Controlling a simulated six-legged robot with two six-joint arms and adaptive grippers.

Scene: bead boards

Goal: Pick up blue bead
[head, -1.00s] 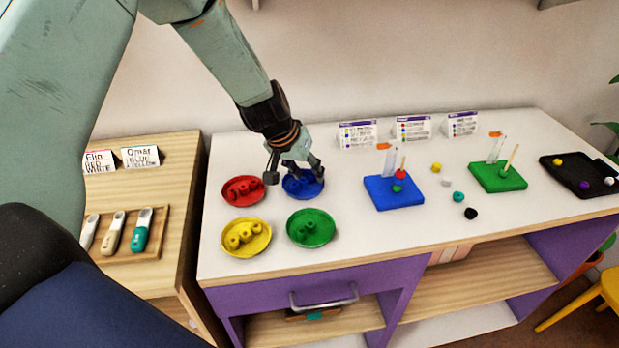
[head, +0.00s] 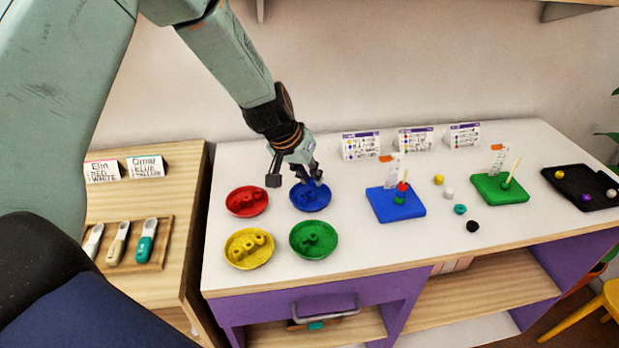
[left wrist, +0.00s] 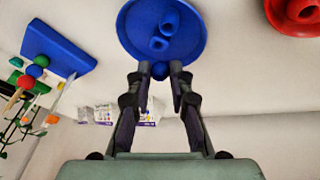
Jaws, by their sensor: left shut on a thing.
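My left gripper (head: 310,175) is above the back of the blue dish (head: 325,203). In the left wrist view its fingertips (left wrist: 160,73) are closed on a round blue bead (left wrist: 160,70), which shows against the rim of the blue dish (left wrist: 135,38). Two more blue beads, one at the back (left wrist: 169,20) and one nearer the gripper (left wrist: 158,43), lie in that dish. In the head view the fingers largely hide the held bead. My right gripper is not in view.
Red (head: 233,207), yellow (head: 232,258) and green (head: 328,246) dishes of beads stand close by. A blue peg board (head: 408,211) with stacked beads and a green one (head: 512,195) stand right, with loose beads between. Cards (head: 417,140) line the back.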

